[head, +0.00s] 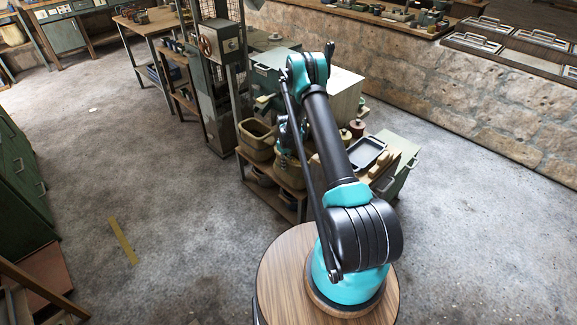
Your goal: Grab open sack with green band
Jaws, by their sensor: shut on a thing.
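The open sack with the green band (291,177) is a tan, open-topped sack at the front of the low wooden bench in the head view. Its rim shows a dark greenish band, and my arm partly hides its right side. My gripper (284,150) reaches down from above and is shut on the sack's rim. The fingers are small and dark here, so their exact hold is hard to see.
A green cabinet (399,165) stands at the bench's right end. A tall metal frame machine (215,100) rises behind on the left. The concrete floor to the left is mostly clear.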

